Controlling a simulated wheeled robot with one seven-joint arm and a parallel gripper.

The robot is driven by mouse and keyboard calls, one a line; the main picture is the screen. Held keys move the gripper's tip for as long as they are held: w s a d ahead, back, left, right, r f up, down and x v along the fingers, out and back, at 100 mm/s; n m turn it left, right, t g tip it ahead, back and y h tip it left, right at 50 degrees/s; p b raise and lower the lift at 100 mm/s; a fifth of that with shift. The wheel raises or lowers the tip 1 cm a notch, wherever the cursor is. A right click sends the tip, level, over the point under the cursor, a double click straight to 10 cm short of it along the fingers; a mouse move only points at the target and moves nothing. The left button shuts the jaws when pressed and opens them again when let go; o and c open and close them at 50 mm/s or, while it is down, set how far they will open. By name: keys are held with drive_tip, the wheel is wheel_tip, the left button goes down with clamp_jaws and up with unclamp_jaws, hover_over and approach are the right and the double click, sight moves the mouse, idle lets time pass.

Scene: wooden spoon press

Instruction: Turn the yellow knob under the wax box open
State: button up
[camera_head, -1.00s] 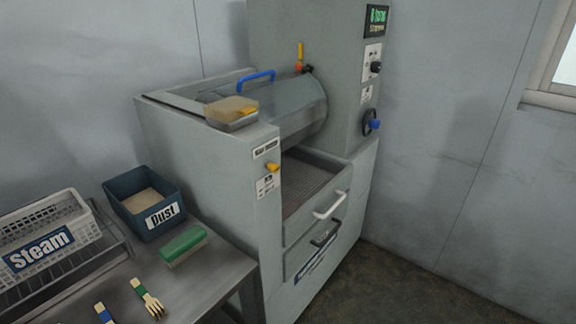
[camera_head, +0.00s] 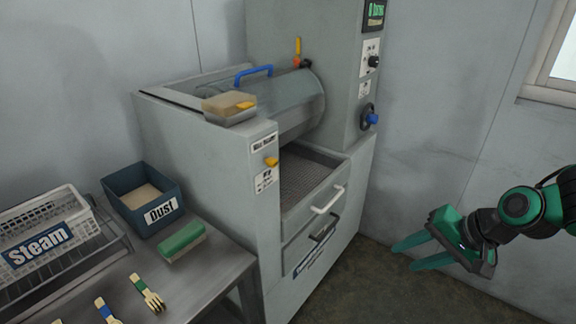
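The yellow knob (camera_head: 271,161) sits on the front face of the grey machine's left side panel, between two small white labels. The wax box (camera_head: 229,107), a tan, see-through box with a yellow piece in it, stands on top of that panel above the knob. My gripper (camera_head: 402,257) is at the lower right, in front of the wall and floor, well to the right of the knob. Its two green fingers are spread apart with nothing between them.
The machine's tray with a white handle (camera_head: 327,200) juts out right of the knob. A steel table (camera_head: 215,270) at the lower left bears a blue Dust bin (camera_head: 144,214), a white Steam basket (camera_head: 75,222), a green brush (camera_head: 183,241) and wooden forks (camera_head: 147,293).

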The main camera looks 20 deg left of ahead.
drive_tip(key=a+r+m+y, duration=0.15)
drive_tip(key=a+y, duration=0.25)
drive_tip(key=a, duration=0.7)
drive_tip(key=m+t+y, duration=0.3)
drive_tip(key=m+y, duration=0.4)
approach(276, 164)
drive_tip(key=x, duration=0.9)
clamp_jaws()
